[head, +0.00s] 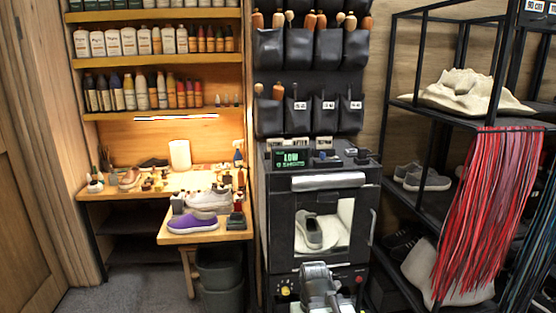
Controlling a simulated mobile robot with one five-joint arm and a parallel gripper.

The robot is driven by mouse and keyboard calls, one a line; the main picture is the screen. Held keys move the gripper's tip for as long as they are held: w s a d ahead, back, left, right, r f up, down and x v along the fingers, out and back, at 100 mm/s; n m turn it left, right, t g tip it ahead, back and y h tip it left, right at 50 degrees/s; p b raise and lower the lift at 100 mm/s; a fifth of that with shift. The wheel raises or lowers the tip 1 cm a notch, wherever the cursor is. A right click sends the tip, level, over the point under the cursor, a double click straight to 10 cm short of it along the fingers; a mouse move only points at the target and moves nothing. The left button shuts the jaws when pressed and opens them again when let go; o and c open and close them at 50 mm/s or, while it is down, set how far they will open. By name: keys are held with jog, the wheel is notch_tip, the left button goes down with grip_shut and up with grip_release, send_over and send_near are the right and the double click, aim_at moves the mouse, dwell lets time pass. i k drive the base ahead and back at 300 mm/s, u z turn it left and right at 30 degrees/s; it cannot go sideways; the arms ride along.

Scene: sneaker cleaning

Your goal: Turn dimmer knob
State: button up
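A black machine cabinet (281,228) stands at the centre, with a display (292,157) reading LOW in green. A small yellow knob (285,291) is low on its front panel. A small red knob or button (360,280) is at the panel's right. A small dark knob-like part (363,154) is on top at the right. I cannot tell which of these is the dimmer knob. My gripper (318,272) is grey, at bottom centre in front of the lower panel and right of the yellow knob. Its fingers are not clear, and part of the panel is hidden behind it.
A sneaker (309,231) sits in the machine's lit opening, below a silver handle (328,181). A wooden bench (232,234) with a purple shoe (193,223) is left, above a dark bin (221,277). A black rack (455,115) with red hanging strips (490,205) is right. Floor (130,290) is clear at lower left.

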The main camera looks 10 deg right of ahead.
aim_at(286, 290)
jog(key=i, duration=0.6)
jog(key=u, duration=1.35)
